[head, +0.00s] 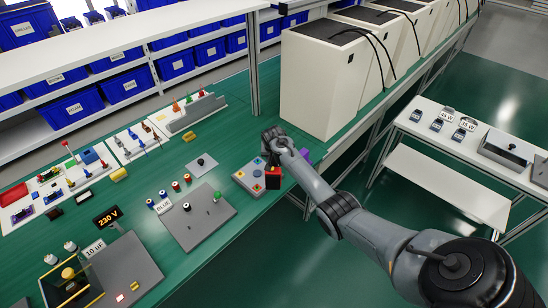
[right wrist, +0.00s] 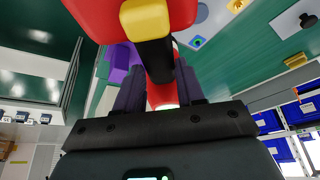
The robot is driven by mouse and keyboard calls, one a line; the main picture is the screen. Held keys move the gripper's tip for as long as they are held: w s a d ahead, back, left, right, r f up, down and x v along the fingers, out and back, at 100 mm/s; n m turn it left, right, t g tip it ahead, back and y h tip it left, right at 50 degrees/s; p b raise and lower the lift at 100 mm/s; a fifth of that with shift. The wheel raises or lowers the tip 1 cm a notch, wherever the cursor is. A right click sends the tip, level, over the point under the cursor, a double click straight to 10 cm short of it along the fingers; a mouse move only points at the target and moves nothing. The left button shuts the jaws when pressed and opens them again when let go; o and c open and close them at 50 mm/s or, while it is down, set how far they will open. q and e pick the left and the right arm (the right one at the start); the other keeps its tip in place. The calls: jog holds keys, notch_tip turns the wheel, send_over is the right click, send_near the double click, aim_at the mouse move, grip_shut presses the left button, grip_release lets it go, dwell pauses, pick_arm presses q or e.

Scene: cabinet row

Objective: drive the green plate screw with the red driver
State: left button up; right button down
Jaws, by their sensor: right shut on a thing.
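The red driver (head: 273,182) has a red body with black parts. In the right wrist view its red body (right wrist: 100,18) fills the top, with a yellow block and a black part in front. My right gripper (head: 274,150) is shut on it and holds it at the right side of a small grey plate (head: 239,175) with coloured square pads. Part of this plate (right wrist: 212,18) shows behind the driver in the wrist view. The driver and arm hide some of the plate, and I cannot make out the green screw or any contact. My left gripper is not in view.
A purple thing (head: 305,155) stands behind the gripper. A larger grey panel (head: 195,222) with a green knob (head: 217,196) lies to the left. White cabinets (head: 325,85) stand behind.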

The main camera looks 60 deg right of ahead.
dwell(0.5)
jog(key=shift+f+b, duration=0.35)
jog(key=shift+f, duration=0.15)
jog(key=shift+w+f, duration=0.1)
jog(key=shift+f, duration=0.15)
dwell(0.3)
dwell(0.4)
dwell(0.7)
